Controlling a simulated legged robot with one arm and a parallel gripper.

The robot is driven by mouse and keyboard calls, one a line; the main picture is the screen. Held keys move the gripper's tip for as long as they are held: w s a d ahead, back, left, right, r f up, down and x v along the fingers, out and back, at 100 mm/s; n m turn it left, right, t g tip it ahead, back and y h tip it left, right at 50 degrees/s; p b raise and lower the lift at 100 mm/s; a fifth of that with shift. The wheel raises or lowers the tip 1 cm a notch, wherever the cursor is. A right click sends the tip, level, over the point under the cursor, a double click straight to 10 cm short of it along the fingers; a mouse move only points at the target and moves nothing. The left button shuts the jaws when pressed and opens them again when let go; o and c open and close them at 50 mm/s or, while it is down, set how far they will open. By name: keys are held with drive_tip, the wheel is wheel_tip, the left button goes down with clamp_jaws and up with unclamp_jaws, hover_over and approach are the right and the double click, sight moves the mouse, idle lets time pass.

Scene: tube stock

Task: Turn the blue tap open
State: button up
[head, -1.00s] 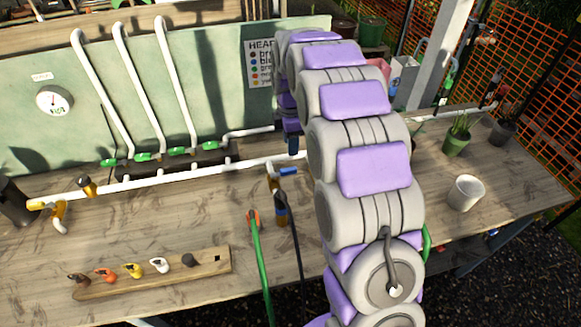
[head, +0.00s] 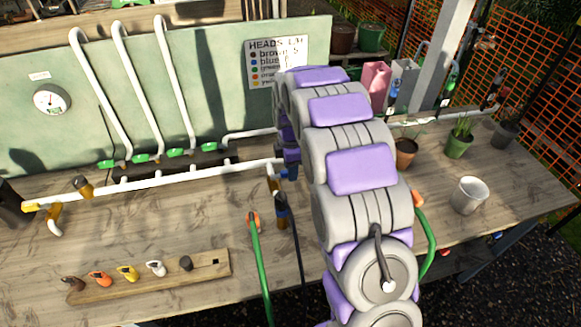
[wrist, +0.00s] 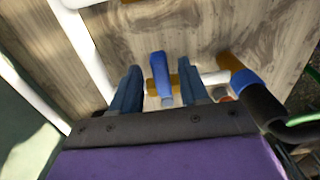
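The blue tap handle (wrist: 160,75) shows in the wrist view between the two fingers of my gripper (wrist: 158,88), pointing up the picture. The fingers are spread, with a gap on each side of the handle, so my gripper is open. In the head view the tap's blue handle (head: 289,173) shows at the right end of the white pipe, just below my gripper (head: 288,155). My arm hides part of this area, and the fingertips are hard to make out there.
A black hose with a blue collar (wrist: 250,83) lies right of the fingers. The white pipe (head: 200,175) runs along the wooden bench (head: 150,220). A green hose (head: 262,270), a rack of coloured nozzles (head: 200,268) and a white pot (head: 469,195) are on the bench.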

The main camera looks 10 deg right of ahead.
clamp_jaws()
